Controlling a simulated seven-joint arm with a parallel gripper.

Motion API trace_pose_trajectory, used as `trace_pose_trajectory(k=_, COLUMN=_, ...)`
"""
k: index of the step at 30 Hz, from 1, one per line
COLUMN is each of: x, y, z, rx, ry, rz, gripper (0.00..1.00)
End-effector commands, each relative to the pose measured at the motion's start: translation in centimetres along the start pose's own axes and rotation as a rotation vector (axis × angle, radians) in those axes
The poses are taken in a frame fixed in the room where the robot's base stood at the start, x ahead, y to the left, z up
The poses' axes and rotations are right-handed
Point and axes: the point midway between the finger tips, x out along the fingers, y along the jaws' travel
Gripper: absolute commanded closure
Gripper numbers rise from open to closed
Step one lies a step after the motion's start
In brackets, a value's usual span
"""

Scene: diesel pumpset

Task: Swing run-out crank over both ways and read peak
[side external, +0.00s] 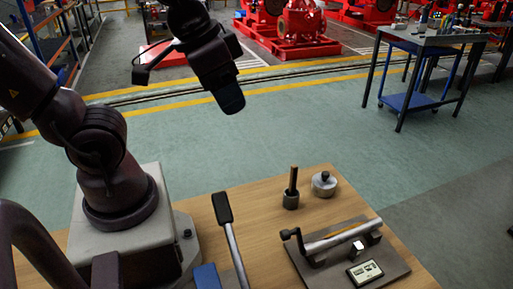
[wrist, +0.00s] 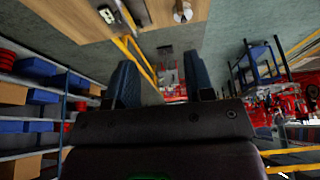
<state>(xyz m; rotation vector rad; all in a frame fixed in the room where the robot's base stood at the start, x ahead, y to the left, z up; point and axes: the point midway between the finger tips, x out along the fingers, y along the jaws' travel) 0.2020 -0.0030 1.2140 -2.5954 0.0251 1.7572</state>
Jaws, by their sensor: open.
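The run-out fixture stands on a grey plate (side external: 395,264) on the wooden bench. It carries a pale horizontal shaft (side external: 345,235). A small dark-knobbed crank (side external: 289,234) is at the shaft's left end. A small display (side external: 365,272) lies at the plate's front; its digits are too small to read. It seems also to show at the top of the wrist view (wrist: 107,15). My gripper (side external: 231,103) hangs high, behind and left of the fixture, touching nothing. In the wrist view my gripper (wrist: 161,84) has its two blue fingers wide apart with nothing between them.
A dark post in a round base (side external: 291,200) and a round metal piece (side external: 324,184) stand behind the fixture. A black-gripped lever (side external: 225,212) rises at the bench's front left, beside a blue block (side external: 207,277). A workbench (side external: 430,40) and red pumpsets (side external: 297,25) stand far off.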

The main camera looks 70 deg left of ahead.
Motion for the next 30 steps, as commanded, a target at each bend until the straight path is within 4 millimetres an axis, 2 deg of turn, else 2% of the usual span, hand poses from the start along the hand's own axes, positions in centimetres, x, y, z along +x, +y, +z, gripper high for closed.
trace_pose_trajectory(k=3, x=0.4, y=0.7, z=0.1, rx=0.033, ry=-0.018, rz=0.013, gripper=0.52)
trace_pose_trajectory(k=6, x=1.7, y=1.4, z=0.3, rx=0.085, ry=-0.088, rz=0.032, gripper=0.52)
trace_pose_trajectory(k=8, x=2.9, y=0.8, z=-0.2, rx=0.171, ry=-0.115, rz=-0.014, gripper=0.52)
trace_pose_trajectory(k=12, x=5.1, y=-1.1, z=-3.4, rx=0.432, ry=-0.059, rz=-0.162, gripper=0.52)
trace_pose_trajectory(k=17, x=7.3, y=-1.5, z=-8.2, rx=0.816, ry=0.069, rz=-0.301, gripper=0.52)
trace_pose_trajectory(k=21, x=9.0, y=0.3, z=-11.8, rx=1.204, ry=0.19, rz=-0.362, gripper=0.52)
trace_pose_trajectory(k=24, x=10.2, y=2.5, z=-13.3, rx=1.499, ry=0.268, rz=-0.361, gripper=0.52)
trace_pose_trajectory(k=27, x=11.6, y=5.0, z=-13.6, rx=1.8, ry=0.331, rz=-0.316, gripper=0.52)
trace_pose_trajectory(k=30, x=12.9, y=7.2, z=-12.6, rx=2.105, ry=0.372, rz=-0.226, gripper=0.52)
